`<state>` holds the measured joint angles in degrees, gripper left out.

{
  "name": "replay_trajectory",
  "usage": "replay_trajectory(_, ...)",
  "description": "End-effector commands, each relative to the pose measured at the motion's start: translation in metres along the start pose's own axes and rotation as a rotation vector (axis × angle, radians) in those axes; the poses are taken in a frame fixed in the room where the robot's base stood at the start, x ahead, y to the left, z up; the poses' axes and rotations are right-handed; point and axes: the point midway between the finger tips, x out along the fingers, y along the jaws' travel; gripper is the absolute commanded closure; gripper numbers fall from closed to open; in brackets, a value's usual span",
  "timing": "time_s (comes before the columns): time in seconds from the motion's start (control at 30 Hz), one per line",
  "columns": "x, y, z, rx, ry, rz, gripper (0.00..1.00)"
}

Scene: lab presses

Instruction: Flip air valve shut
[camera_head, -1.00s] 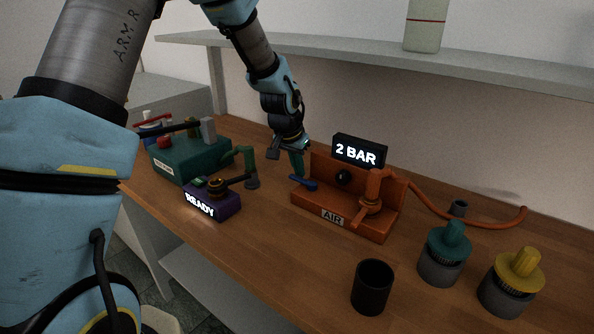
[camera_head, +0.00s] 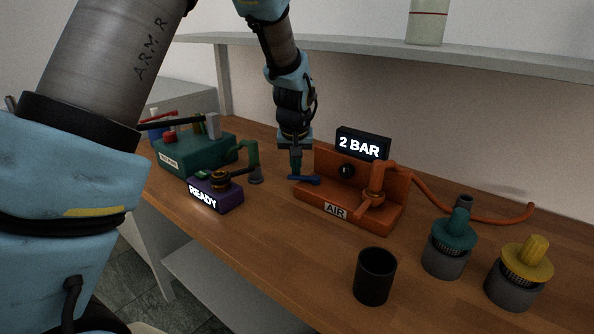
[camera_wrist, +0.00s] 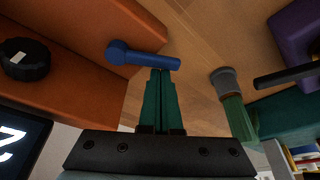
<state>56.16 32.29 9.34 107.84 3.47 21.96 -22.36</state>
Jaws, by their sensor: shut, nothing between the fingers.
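The orange air unit (camera_head: 335,211) stands on the bench with an AIR label and a lit 2 BAR display (camera_head: 360,147). Its blue valve lever (camera_head: 304,179) sticks out from the left end of the unit. In the wrist view the lever (camera_wrist: 143,57) has a round hub over the orange body and its bar points right, away from the body. My gripper (camera_head: 296,174) is shut and empty, pointing down at the lever. In the wrist view its green fingertips (camera_wrist: 161,72) are at the lever's free end; whether they touch it I cannot tell.
The purple READY box (camera_head: 216,193) and green pump box (camera_head: 190,155) stand to the left. A green spout with grey tip (camera_wrist: 224,82) is close beside my fingers. A black cup (camera_head: 375,275), teal-topped (camera_head: 450,245) and yellow-topped (camera_head: 520,270) pots stand to the right.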

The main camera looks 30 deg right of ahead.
Motion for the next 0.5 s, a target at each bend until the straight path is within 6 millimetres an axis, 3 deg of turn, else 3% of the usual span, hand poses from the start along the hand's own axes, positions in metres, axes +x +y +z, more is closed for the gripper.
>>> replay_trajectory(0.5,-0.011,0.0,0.025,-0.459,0.0,-0.165,1.0)
